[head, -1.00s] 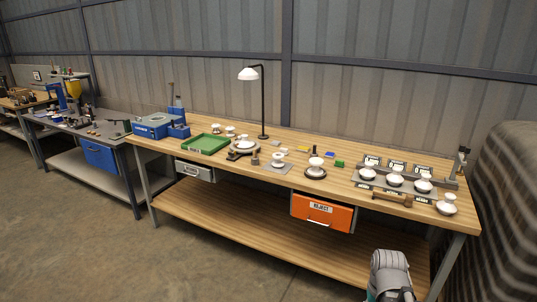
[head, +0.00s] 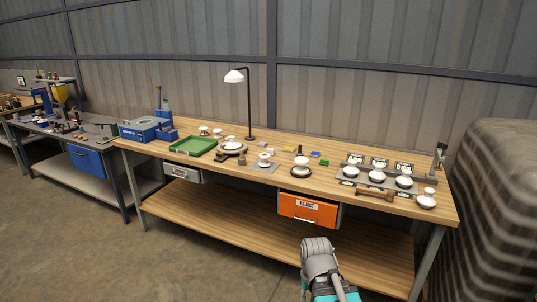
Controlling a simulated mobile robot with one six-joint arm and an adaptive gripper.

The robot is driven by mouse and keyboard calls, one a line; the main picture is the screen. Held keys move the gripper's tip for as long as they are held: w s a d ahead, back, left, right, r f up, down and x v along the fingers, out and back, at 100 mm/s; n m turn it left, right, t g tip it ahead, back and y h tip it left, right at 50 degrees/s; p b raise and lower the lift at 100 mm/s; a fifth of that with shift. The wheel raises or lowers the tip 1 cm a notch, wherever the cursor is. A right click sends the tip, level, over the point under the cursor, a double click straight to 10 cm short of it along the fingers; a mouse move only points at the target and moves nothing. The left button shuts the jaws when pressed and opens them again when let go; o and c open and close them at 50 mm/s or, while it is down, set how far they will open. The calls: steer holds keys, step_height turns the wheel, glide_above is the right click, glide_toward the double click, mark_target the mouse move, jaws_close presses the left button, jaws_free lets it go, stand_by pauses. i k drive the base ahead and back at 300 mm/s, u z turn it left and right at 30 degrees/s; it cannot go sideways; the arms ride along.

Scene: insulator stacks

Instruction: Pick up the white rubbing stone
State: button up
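Several small flat blocks lie on the back middle of the wooden workbench (head: 215,168), right of the lamp foot. A pale, whitish block (head: 270,150) among them looks like the white rubbing stone, but it is too small to be sure. A greyer block (head: 262,144) lies just behind it. A yellow block (head: 289,149), a blue block (head: 315,154) and a green block (head: 324,162) lie to the right. Part of my arm shows at the bottom of the head view, in front of the bench and well apart from the blocks. My gripper's fingers do not show.
A desk lamp (head: 235,76) stands behind the blocks. White insulators on dark bases (head: 301,167) and a round fixture (head: 231,146) stand near them. A green tray (head: 193,146) is left; a grey rack of insulators (head: 345,181) is right. An orange bin (head: 308,210) hangs below the top.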

mark_target(271, 151)
steer(key=u, duration=0.05)
steer(key=i, duration=1)
